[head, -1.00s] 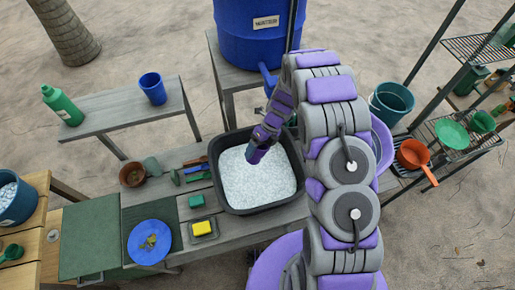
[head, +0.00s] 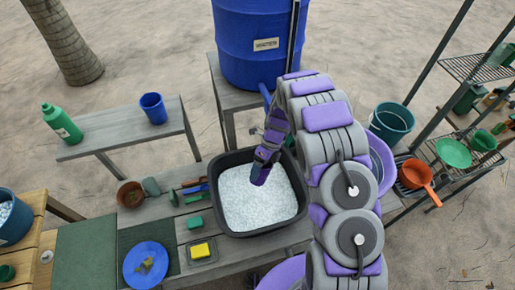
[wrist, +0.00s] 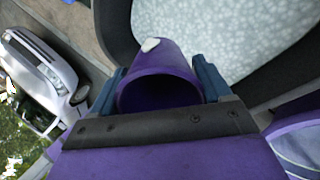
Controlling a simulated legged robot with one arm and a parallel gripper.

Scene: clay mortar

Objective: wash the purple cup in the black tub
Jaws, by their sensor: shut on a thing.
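My gripper (wrist: 160,88) is shut on the purple cup (wrist: 165,58), with a blue-grey finger on each side of it in the wrist view. The cup's dark mouth faces the wrist camera, and a small white patch shows on its far end. In the head view the purple end of my arm, with the cup (head: 261,174), is over the upper part of the black tub (head: 274,231). The tub is full of white, speckled suds or foam. I cannot tell whether the cup touches the foam.
Left of the tub are a yellow sponge (head: 200,250), a blue plate (head: 146,264) and a brown pot (head: 131,194). A blue barrel (head: 245,65) stands behind. A teal bucket (head: 391,121) and a shelf with an orange pan (head: 416,174) are at right.

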